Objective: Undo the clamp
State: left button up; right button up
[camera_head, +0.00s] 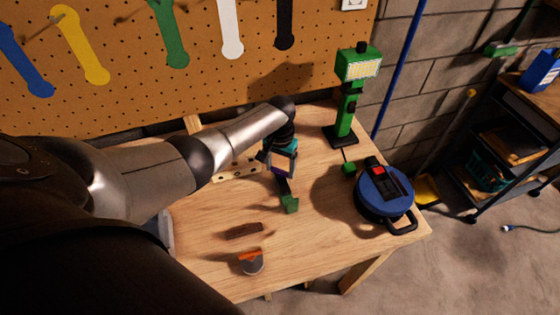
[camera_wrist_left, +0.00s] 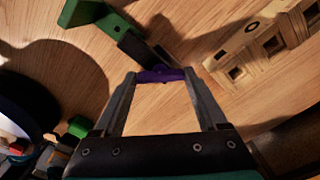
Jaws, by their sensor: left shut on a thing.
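The clamp shows in the head view as a green block (camera_head: 290,204) at the end of a black bar on the wooden workbench. In the left wrist view its green part (camera_wrist_left: 92,14) and black bar (camera_wrist_left: 143,50) lie beyond the fingertips. My left gripper (camera_head: 281,172) reaches down over the bench at the clamp. In the wrist view the left gripper (camera_wrist_left: 161,76) is shut on a small purple piece (camera_wrist_left: 160,75) next to the black bar, seemingly the clamp's handle. The gripper hides part of the clamp in the head view. My right gripper is not in view.
A wooden piece with square holes (camera_wrist_left: 265,50) lies beside the clamp. A green work lamp (camera_head: 344,112) and a blue cable reel (camera_head: 378,200) stand to the right on the workbench (camera_head: 205,255). A brown block (camera_head: 244,231) and a grey-orange item (camera_head: 252,264) lie near the front.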

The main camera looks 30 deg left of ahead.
aim_at(280, 170)
pick_arm(q)
jog(key=shift+s+d+f+n+p, duration=0.1)
jog(key=shift+n+p, duration=0.25)
jog(key=shift+n, duration=0.45)
jog(key=shift+s+f+n+p, duration=0.1)
jog(key=shift+n+p, duration=0.25)
jog(key=shift+n, duration=0.45)
jog(key=shift+f, duration=0.1)
jog(key=o, duration=1.3)
jog(key=shift+w, duration=0.2)
jog(key=shift+r, duration=0.25)
notch_tip(280, 170, up, 6)
jog(key=shift+f+p, duration=0.25)
jog(key=shift+p, duration=1)
notch_tip(280, 170, up, 10)
jog(key=shift+f, duration=0.25)
